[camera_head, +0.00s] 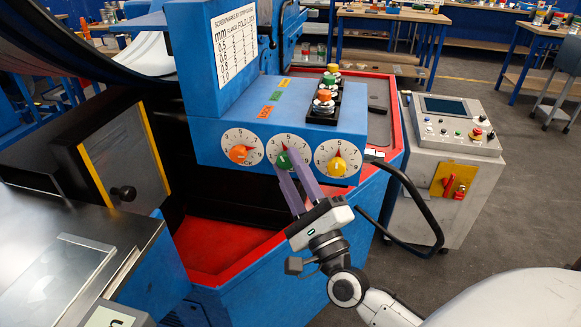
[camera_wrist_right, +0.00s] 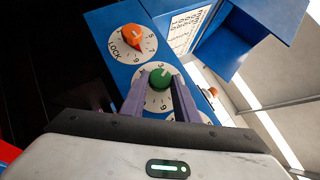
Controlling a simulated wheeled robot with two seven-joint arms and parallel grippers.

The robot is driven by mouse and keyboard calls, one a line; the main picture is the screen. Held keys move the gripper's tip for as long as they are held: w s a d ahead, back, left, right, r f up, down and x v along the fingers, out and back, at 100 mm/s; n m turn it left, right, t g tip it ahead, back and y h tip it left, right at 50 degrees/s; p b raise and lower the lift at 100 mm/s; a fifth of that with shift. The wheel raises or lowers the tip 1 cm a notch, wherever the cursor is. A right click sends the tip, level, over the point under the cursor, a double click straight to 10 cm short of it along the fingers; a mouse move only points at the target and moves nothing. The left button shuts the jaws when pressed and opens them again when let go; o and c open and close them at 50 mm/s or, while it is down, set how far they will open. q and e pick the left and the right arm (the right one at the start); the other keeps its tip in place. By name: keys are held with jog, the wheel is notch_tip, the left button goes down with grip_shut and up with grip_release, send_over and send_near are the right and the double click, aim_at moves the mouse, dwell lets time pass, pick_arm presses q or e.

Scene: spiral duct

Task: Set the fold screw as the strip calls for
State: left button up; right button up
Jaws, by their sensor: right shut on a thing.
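Three dials with coloured knobs sit on the front of a blue control box (camera_head: 215,120). The left orange knob (camera_head: 239,153) has a dial lettered LOCK; it also shows in the wrist view (camera_wrist_right: 131,38). The green knob (camera_head: 283,162) is in the middle, with its red pointer near the top of its dial. The yellow knob (camera_head: 337,167) is on the right. My right gripper (camera_head: 296,163) is shut on the green knob (camera_wrist_right: 158,90), one purple finger on each side. The fingers hide part of the green dial and its lettering. My left gripper is not in view.
A white setting chart (camera_head: 234,42) on the upright blue panel lists mm, flange, fold and lock; its numbers are small. Several buttons (camera_head: 325,95) are on the box top. A grey control cabinet (camera_head: 450,140) and a black curved handle (camera_head: 415,190) stand to the right.

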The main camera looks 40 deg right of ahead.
jog(key=shift+f, duration=0.1)
jog(key=o, duration=1.1)
jog(key=shift+c, duration=0.2)
jog(key=b+v, duration=0.3)
jog(key=v, duration=0.7)
jog(key=shift+s, duration=0.2)
jog(key=shift+a, duration=0.1)
